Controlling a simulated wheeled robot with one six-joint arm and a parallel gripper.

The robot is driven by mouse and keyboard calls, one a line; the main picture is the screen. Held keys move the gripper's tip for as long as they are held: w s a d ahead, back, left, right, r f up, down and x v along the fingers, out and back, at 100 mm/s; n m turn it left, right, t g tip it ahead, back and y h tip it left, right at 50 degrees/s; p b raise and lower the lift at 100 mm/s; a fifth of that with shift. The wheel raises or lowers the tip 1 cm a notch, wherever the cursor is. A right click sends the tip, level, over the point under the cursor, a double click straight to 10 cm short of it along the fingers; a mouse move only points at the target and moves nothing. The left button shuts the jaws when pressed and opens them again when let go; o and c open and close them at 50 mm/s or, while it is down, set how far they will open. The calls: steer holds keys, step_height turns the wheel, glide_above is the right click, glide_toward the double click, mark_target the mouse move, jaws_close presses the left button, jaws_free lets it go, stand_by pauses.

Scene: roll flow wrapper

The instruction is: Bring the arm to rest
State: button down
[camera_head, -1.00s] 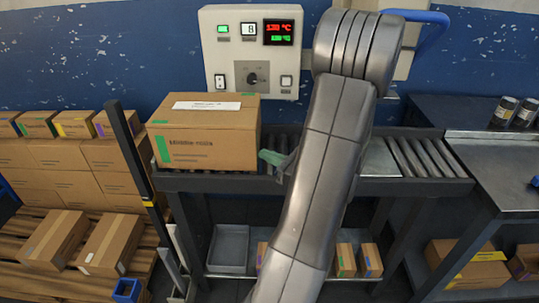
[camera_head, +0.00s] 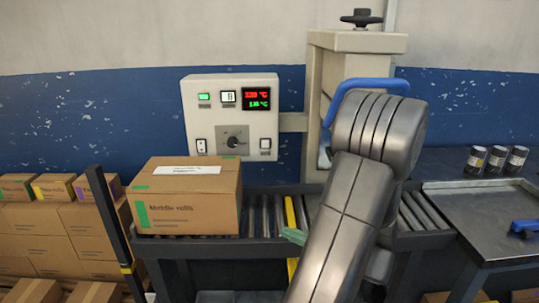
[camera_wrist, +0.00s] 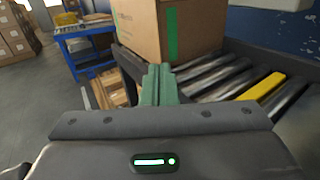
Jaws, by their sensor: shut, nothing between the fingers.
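My arm rises through the right of the head view in front of the roller conveyor. My gripper shows in the wrist view as two green fingers (camera_wrist: 159,84) pressed together, shut and empty. One green fingertip (camera_head: 294,236) also shows in the head view, beside my arm and above the rollers. The gripper points towards the conveyor and the large cardboard box (camera_head: 185,197), and appears apart from the box. The box also stands at the top of the wrist view (camera_wrist: 165,28).
The roller conveyor (camera_head: 265,215) has a yellow roller (camera_wrist: 262,87). A control panel (camera_head: 232,117) and a beige machine with a blue handle (camera_head: 362,84) stand behind. Stacked boxes (camera_head: 50,229) are left. A metal table (camera_head: 478,207) with several dark jars (camera_head: 496,160) is right.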

mark_target(236, 214)
steer(key=shift+a, duration=0.1)
steer(key=x, duration=1.3)
steer(key=shift+a+b, duration=0.25)
steer(key=shift+b, duration=0.05)
steer(key=shift+s, duration=0.1)
